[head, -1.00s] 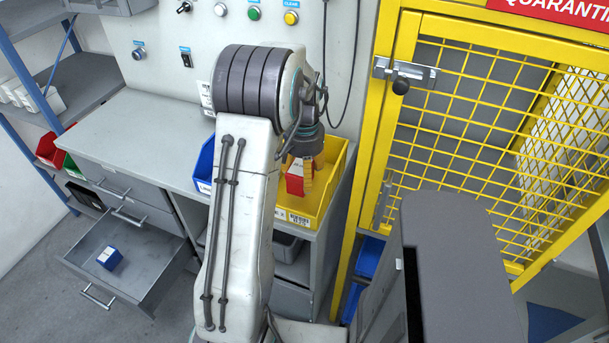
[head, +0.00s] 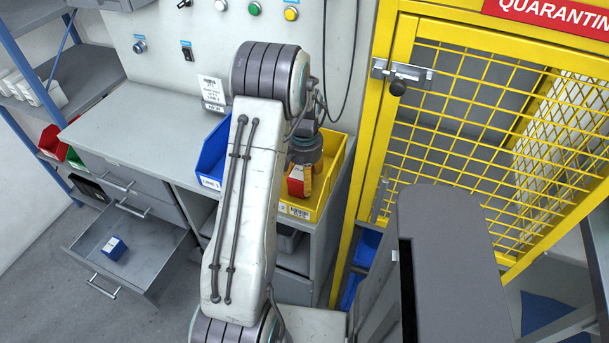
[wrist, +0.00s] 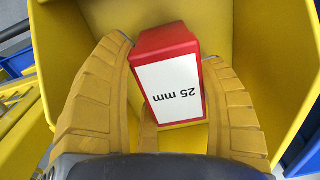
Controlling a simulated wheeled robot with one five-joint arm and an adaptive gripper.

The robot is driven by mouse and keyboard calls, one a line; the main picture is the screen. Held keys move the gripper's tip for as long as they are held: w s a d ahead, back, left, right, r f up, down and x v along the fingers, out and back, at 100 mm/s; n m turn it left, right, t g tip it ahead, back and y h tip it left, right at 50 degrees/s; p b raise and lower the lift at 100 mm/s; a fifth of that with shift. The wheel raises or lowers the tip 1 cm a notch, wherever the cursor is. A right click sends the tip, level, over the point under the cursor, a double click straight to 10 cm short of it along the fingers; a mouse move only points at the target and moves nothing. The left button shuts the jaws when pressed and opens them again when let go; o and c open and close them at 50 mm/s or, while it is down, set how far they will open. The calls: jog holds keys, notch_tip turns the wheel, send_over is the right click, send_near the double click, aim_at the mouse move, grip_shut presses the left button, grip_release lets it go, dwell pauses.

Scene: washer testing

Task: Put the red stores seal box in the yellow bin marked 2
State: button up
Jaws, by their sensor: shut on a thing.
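The red seal box (wrist: 168,42) has a white face reading "25 mm" and sits between the two yellow fingers of my gripper (wrist: 165,85) in the wrist view. My gripper is shut on it. In the head view the red box (head: 296,183) and my gripper (head: 302,178) are in the opening of the yellow bin (head: 334,180) on the bench. Yellow bin walls (wrist: 262,45) surround the box in the wrist view. I cannot tell whether the box touches the bin floor.
A blue bin (head: 208,160) stands left of the yellow bin on the grey bench (head: 140,125). A yellow mesh cage (head: 460,130) rises close on the right. An open drawer (head: 150,245) holds a blue box (head: 113,248). Red and green bins (head: 52,140) are at far left.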

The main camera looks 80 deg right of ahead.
jog(key=shift+f, duration=0.1)
jog(key=o, duration=1.2)
jog(key=shift+o, duration=0.2)
notch_tip(320, 180, up, 11)
jog(key=b, duration=0.2)
jog(key=shift+b, duration=0.4)
jog(key=shift+w+r, duration=0.15)
jog(key=shift+r, duration=0.55)
